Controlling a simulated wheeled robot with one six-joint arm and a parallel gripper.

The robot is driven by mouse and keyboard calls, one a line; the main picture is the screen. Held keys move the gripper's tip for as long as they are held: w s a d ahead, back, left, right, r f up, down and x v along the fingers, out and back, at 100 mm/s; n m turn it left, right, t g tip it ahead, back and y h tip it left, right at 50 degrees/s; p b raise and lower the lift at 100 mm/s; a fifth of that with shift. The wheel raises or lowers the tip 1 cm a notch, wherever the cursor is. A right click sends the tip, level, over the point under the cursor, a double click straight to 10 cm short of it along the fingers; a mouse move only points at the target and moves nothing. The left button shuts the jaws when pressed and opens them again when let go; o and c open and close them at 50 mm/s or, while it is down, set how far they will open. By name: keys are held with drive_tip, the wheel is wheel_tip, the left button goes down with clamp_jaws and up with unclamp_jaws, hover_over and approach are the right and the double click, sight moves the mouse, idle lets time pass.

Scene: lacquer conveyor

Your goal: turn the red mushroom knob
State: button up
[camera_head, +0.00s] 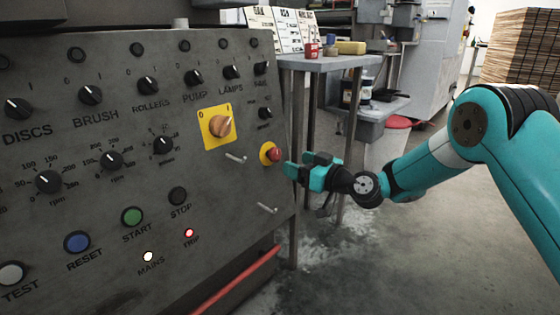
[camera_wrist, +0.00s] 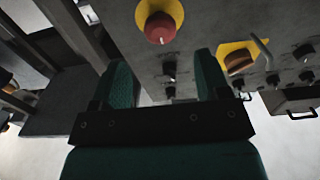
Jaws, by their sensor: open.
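The red mushroom knob (camera_head: 275,154) sits on a round yellow plate at the right edge of the grey control panel. It also shows in the wrist view as a red button (camera_wrist: 160,28) at the top middle, on its yellow plate. My gripper (camera_head: 290,170) is open just to the right of the knob, close to it in the head view. In the wrist view the two green fingers (camera_wrist: 165,88) stand apart, with the knob beyond their tips and nothing between them. I cannot tell the exact gap to the knob.
The grey panel (camera_head: 100,200) carries an orange rotary switch (camera_head: 221,126) on a yellow plate, several black knobs and coloured buttons. Two metal handles (camera_head: 236,158) stick out near the red knob. A small table (camera_head: 330,62) with items stands behind my gripper. Floor at right is clear.

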sight(278, 156)
drive_tip(key=b+x, duration=0.1)
drive_tip(key=x, duration=0.5)
drive_tip(key=shift+f, duration=0.15)
drive_tip(key=shift+w+a, duration=0.3)
drive_tip(key=shift+a, duration=0.15)
drive_tip(key=c, duration=0.9)
